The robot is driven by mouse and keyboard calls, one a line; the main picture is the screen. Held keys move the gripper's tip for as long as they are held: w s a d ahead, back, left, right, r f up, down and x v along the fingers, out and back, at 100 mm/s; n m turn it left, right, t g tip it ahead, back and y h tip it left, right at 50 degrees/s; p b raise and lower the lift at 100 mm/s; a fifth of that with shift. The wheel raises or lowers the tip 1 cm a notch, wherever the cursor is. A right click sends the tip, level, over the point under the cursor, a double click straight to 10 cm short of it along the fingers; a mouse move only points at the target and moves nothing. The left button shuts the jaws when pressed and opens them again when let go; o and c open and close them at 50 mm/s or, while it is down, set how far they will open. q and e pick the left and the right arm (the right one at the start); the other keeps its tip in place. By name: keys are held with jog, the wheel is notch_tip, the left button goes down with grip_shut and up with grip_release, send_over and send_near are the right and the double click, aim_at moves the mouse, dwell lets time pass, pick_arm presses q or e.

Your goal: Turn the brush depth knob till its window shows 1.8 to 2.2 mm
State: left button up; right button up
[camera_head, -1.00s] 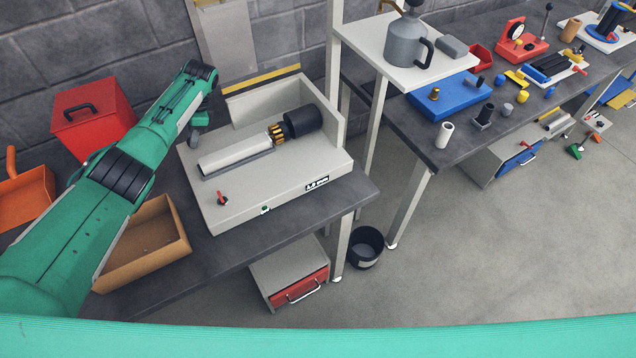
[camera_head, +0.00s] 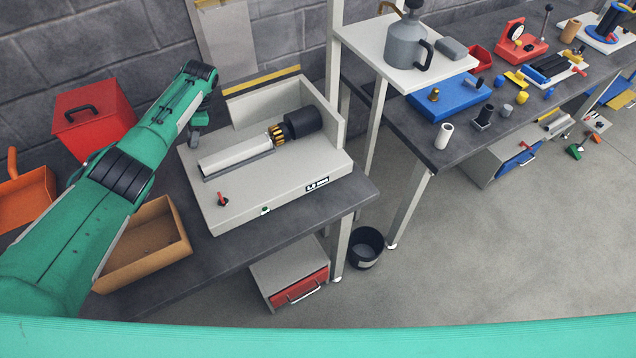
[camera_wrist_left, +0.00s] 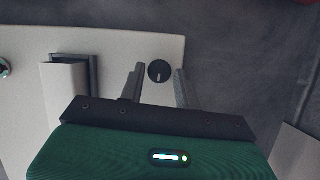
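The brush depth knob (camera_wrist_left: 159,71), dark and round with a pale pointer mark, shows in the left wrist view at the edge of the pale machine. In the head view my left arm hides it. The machine (camera_head: 270,195) is a light grey box on the bench. Its small display window (camera_head: 317,184) is on the front, with digits too small to read. My left gripper (camera_wrist_left: 159,69) is open, with one finger on each side of the knob and a gap on both sides. It also shows at the machine's back left corner (camera_head: 195,138). My right gripper is out of view.
A red pointer switch (camera_head: 222,199) and a green button (camera_head: 265,210) sit on the machine. A black cylindrical brush (camera_head: 303,122) and a pale bar (camera_head: 232,150) lie on top. A cardboard box (camera_head: 145,250) and a red box (camera_head: 92,115) stand left.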

pick_arm(q)
jog(key=shift+r+p, duration=2.4)
jog(key=shift+r, duration=0.4)
jog(key=o, duration=0.3)
jog(key=shift+f, duration=0.1)
jog(key=p+v, duration=0.3)
jog(key=v, duration=0.3)
jog(key=shift+p, duration=0.35)
